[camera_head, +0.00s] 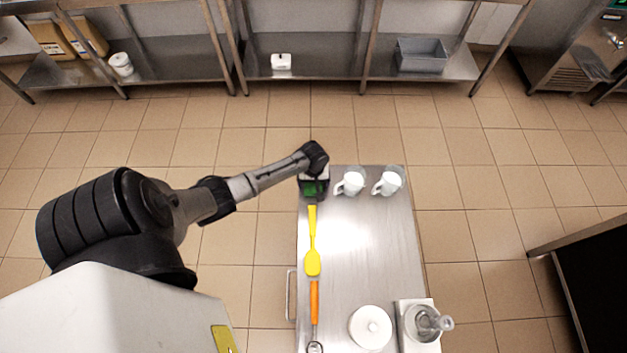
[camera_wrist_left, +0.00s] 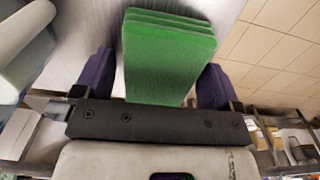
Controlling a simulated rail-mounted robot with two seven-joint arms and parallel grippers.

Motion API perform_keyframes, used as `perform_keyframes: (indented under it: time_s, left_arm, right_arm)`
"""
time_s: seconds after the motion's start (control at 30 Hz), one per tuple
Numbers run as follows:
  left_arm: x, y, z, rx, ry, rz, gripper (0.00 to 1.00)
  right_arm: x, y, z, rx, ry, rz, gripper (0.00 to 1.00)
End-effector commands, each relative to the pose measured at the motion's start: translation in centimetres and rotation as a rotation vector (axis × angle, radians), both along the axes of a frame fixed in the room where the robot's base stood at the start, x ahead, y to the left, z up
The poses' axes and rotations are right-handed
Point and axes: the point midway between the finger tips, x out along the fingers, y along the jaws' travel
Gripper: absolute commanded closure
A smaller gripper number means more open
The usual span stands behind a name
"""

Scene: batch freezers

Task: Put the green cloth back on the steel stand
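The green cloth (camera_wrist_left: 168,55) is a folded, layered block in the left wrist view, between the two purple fingers of my left gripper (camera_wrist_left: 155,80). Small gaps show between the cloth and the fingers, so the gripper looks open around it. In the head view the cloth (camera_head: 315,188) shows as a dark green patch under my left gripper (camera_head: 314,182), at the far left corner of the steel stand (camera_head: 365,240). The gripper hides much of it. I cannot tell whether the cloth touches the top. My right gripper is in neither view.
Two white mugs (camera_head: 351,183) (camera_head: 388,182) stand right of the cloth. A yellow spatula (camera_head: 312,245), an orange-handled tool (camera_head: 314,302), a white lidded pot (camera_head: 370,327) and a clear vessel on a base (camera_head: 424,322) are nearer. The stand's middle is clear.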

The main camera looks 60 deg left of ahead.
Motion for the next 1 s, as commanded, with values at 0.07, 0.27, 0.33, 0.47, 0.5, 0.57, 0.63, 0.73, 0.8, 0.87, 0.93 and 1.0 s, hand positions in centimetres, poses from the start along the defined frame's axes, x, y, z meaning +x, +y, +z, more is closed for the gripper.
perform_keyframes:
  time_s: [0.07,0.27,0.33,0.47,0.5,0.57,0.63,0.73,0.8,0.87,0.93,1.0]
  left_arm:
    - [0.0,0.0,0.0,0.000,0.000,0.000,0.03]
    - [0.0,0.0,0.0,0.000,0.001,0.000,0.03]
    - [0.0,0.0,0.2,0.000,0.001,0.000,0.03]
    - [0.0,0.1,1.4,0.001,-0.002,0.000,0.03]
    - [0.0,0.1,2.0,0.001,0.000,0.000,0.03]
    - [0.0,0.1,3.1,0.001,-0.003,0.000,0.03]
    - [0.1,0.0,4.5,0.000,-0.004,-0.001,0.03]
    - [0.0,0.0,6.4,0.000,-0.001,-0.001,0.03]
    - [0.0,0.1,7.6,0.000,-0.001,0.000,0.03]
    - [0.0,0.1,8.6,0.001,-0.002,0.000,0.03]
    - [0.0,0.0,9.6,0.001,-0.002,-0.001,0.03]
    - [0.0,0.0,10.5,0.000,-0.001,-0.001,0.03]
  right_arm:
    - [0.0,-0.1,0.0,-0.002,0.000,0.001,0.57]
    - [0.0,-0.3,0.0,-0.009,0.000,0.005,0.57]
    - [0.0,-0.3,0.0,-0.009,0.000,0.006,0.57]
    - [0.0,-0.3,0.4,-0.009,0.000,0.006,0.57]
    - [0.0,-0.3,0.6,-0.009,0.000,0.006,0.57]
    - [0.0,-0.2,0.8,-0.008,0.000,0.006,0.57]
    - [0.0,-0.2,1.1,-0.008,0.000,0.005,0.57]
    - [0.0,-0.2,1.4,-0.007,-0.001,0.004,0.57]
    - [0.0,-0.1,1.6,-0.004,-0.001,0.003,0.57]
    - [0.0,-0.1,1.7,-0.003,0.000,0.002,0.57]
    - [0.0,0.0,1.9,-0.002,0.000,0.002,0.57]
    - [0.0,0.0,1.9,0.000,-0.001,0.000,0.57]
